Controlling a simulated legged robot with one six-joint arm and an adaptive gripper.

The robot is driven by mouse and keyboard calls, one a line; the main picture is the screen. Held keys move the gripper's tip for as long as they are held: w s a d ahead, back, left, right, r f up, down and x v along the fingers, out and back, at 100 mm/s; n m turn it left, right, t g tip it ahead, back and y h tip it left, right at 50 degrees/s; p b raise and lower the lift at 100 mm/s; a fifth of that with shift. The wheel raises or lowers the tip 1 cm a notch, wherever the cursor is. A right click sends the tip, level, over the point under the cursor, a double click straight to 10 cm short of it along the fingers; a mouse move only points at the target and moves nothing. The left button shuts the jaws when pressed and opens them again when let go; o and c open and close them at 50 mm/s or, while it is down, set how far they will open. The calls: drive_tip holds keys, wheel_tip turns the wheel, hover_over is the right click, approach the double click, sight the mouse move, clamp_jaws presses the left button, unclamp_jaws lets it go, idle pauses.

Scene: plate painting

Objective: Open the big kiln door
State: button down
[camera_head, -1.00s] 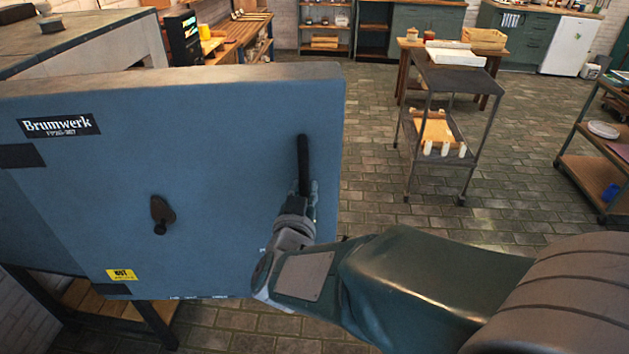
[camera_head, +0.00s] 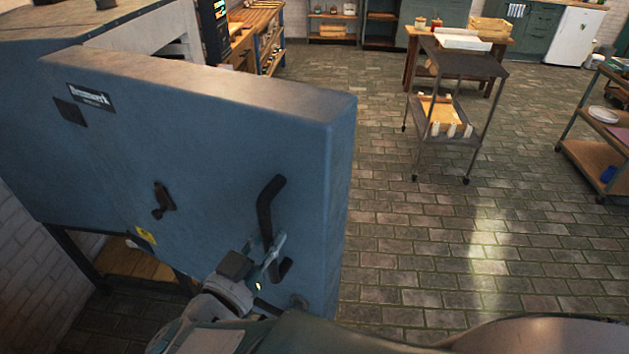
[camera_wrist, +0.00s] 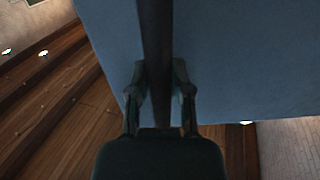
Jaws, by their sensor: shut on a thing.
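The big kiln door (camera_head: 225,150) is a thick blue slab with a name label near its top left. It stands ajar, swung out from the kiln body (camera_head: 120,22). A black bar handle (camera_head: 264,208) is fixed near the door's free edge. My gripper (camera_head: 272,254) is shut on this handle, around its lower part. In the wrist view my gripper (camera_wrist: 160,85) has one finger on each side of the dark handle (camera_wrist: 156,40), with the blue door (camera_wrist: 240,60) behind it. A small dark knob (camera_head: 162,201) sits left of the handle.
A metal trolley (camera_head: 465,66) stands on the brick floor to the right of the door. A wooden shelf cart (camera_head: 597,148) is at the far right. A workbench (camera_head: 262,30) is behind the kiln. The floor between door and carts is clear.

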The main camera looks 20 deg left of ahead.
drive_tip(key=shift+s+a+r, duration=0.1)
drive_tip(key=shift+s+a, duration=0.2)
drive_tip(key=shift+s, duration=0.3)
drive_tip(key=shift+s+a, duration=0.3)
drive_tip(key=shift+s, duration=0.25)
drive_tip(key=c, duration=0.5)
unclamp_jaws()
drive_tip(key=shift+c, duration=0.2)
drive_tip(key=shift+a, duration=0.15)
drive_tip(key=s+a, duration=0.1)
drive_tip(key=s, duration=0.6)
drive_tip(key=shift+s, duration=0.2)
drive_tip(key=shift+a, duration=0.1)
